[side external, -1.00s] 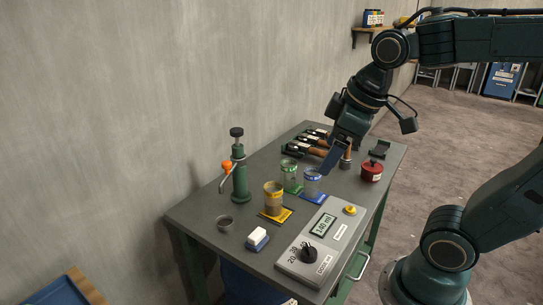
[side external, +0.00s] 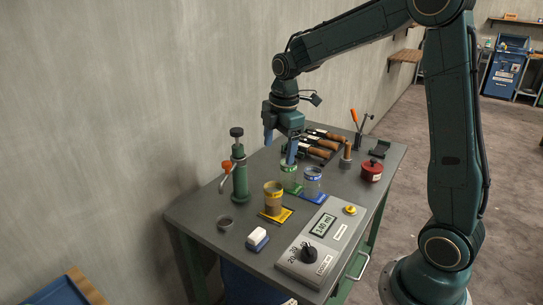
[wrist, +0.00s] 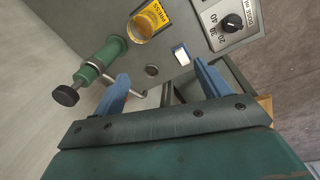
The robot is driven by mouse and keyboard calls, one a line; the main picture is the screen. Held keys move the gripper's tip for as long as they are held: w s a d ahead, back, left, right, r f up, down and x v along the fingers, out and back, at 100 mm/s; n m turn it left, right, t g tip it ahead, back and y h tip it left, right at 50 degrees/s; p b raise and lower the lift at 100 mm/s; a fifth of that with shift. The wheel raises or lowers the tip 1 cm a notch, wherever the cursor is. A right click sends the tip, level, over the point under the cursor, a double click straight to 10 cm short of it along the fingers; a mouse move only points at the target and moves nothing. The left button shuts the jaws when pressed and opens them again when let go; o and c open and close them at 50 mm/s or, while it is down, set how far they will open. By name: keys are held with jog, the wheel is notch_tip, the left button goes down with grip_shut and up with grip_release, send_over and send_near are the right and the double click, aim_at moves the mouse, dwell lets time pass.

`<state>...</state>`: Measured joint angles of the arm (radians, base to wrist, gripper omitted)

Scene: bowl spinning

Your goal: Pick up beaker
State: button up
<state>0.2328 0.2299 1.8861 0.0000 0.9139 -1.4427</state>
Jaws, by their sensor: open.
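One has a yellow band (side external: 273,199) and brownish contents, on a yellow mat. One has a blue band (side external: 312,184) on a blue mat. My gripper (side external: 280,148) is open and empty, above and behind the beakers, with its right finger in front of the green-banded beaker's top. In the wrist view my gripper's blue fingers (wrist: 161,74) are spread, and the yellow-banded beaker (wrist: 142,26) lies beyond them at the top.
A green press (side external: 239,175) with an orange-knobbed lever stands left of the beakers. Wooden-handled tools (side external: 315,147) and a red pot (side external: 372,170) lie behind.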

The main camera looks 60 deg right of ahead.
aim_at(273, 197)
jog(key=shift+w+d+f+n+g, duration=0.2)
jog(key=shift+w+d+f+n, duration=0.55)
jog(key=shift+f, duration=2)
jog(key=shift+w+d+f+n+g, duration=0.2)
jog(key=shift+w+d+f+n, duration=0.55)
jog(key=shift+f, duration=1.95)
jog(key=shift+w+d+f+n+g, duration=0.2)
jog(key=shift+w+d+f+n, duration=0.5)
jog(key=shift+f, duration=2.05)
jog(key=shift+w, duration=0.1)
jog(key=shift+f, duration=2.6)
jog(key=c, duration=1.3)
jog(key=shift+o, duration=0.2)
jog(key=shift+r, duration=0.25)
